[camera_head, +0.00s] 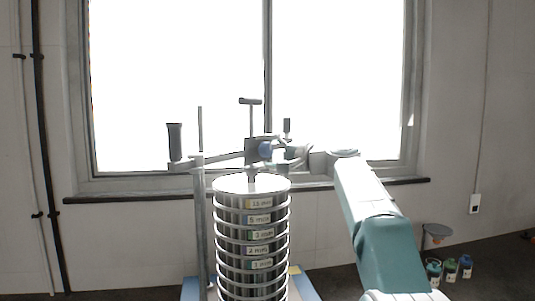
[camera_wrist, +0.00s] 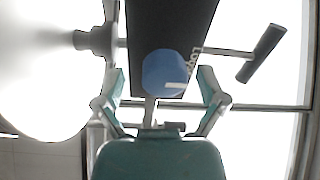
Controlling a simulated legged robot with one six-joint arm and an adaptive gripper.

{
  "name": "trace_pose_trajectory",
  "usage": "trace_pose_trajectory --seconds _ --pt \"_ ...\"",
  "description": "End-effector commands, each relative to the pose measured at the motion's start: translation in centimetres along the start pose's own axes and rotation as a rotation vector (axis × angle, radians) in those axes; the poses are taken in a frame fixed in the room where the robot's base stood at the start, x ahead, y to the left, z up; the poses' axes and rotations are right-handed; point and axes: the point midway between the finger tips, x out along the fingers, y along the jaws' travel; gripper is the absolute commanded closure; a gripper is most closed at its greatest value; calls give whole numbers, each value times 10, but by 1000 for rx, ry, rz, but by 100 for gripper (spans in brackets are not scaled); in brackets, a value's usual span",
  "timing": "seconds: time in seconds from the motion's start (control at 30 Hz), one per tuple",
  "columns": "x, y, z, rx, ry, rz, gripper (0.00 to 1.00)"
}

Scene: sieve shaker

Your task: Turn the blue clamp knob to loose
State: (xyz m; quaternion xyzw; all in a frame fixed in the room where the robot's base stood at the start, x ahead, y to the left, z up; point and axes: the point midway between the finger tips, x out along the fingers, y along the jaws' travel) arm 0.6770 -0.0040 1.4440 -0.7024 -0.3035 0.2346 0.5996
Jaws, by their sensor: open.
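The blue clamp knob (camera_wrist: 165,70) is a round disc in front of a dark block (camera_wrist: 165,25) in the wrist view. A white mark is at its lower right edge. Partly covered lettering, seemingly starting "Loo", is on the block to the right of the knob. My gripper (camera_wrist: 161,76) is open, one teal finger left and one right of the knob, with visible gaps. I cannot tell how deep the tips reach. In the head view the knob (camera_head: 265,149) shows small on the dark block, with my gripper (camera_head: 281,151) close at its right.
The sieve stack (camera_head: 252,186) with labelled rings stands below the clamp. A vertical rod (camera_head: 200,220), a black-gripped handle (camera_head: 175,142) and a T-handle (camera_head: 250,101) are around it. Several small jars (camera_head: 450,269) are at lower right. A bright window is behind.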

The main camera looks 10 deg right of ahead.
Motion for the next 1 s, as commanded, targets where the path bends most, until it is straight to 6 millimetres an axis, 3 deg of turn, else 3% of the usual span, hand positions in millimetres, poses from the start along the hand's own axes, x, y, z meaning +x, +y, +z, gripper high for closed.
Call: trace_pose_trajectory --seconds 0.53,0.7,1.0 --pt "-99 2 -1 1 2 2 9" --pt "-113 3 0 1 0 2 9" --pt "-114 3 0 1 -1 2 9"
